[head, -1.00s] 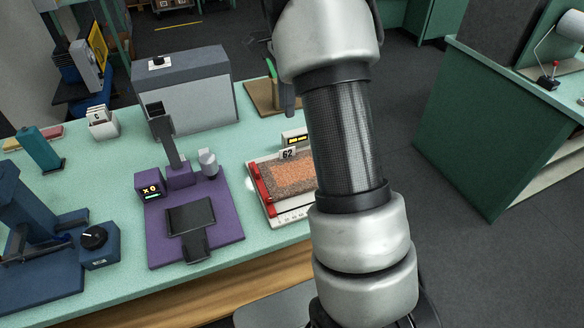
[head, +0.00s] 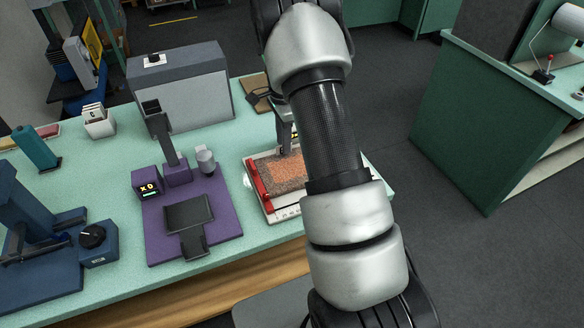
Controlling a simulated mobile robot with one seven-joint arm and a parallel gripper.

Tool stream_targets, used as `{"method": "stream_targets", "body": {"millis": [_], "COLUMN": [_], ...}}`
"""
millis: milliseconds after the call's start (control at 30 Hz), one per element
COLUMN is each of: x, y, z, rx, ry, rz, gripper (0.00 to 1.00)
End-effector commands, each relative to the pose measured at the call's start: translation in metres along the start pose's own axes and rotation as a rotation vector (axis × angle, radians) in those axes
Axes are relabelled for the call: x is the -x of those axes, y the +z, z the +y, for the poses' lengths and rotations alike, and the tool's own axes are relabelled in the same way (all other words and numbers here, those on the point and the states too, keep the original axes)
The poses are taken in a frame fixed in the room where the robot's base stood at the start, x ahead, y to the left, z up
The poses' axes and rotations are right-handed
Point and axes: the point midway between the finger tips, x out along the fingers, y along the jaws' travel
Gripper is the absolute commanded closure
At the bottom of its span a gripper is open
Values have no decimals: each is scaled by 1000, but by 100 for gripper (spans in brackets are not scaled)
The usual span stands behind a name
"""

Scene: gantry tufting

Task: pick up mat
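The mat (head: 286,174), a speckled orange-brown rectangle with a darker border, lies flat on a white tray (head: 285,213) with a red bar (head: 258,182) along its left side. My arm hides the mat's right part. My gripper (head: 286,148) shows only in part, at the mat's far edge, left of my arm. It points down at or just above that edge. I cannot tell whether it touches the mat, or how far its fingers are apart.
A purple device (head: 222,223) with a display stands left of the tray. A grey box machine (head: 185,100) stands behind it, and a blue device (head: 40,240) stands far left. The green bench top is clear between the tray and the purple base.

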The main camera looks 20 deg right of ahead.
Motion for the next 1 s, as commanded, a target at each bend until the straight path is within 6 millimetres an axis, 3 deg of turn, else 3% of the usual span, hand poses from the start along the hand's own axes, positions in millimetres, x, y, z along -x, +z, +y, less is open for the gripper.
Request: {"method": "stream_targets", "body": {"millis": [267,433,1000], "x": [-4,-4,-4], "y": [0,0,0], "z": [0,0,0], "rx": [0,0,0], "ry": [0,0,0], "rz": [0,0,0], "gripper": [75,100,100]}}
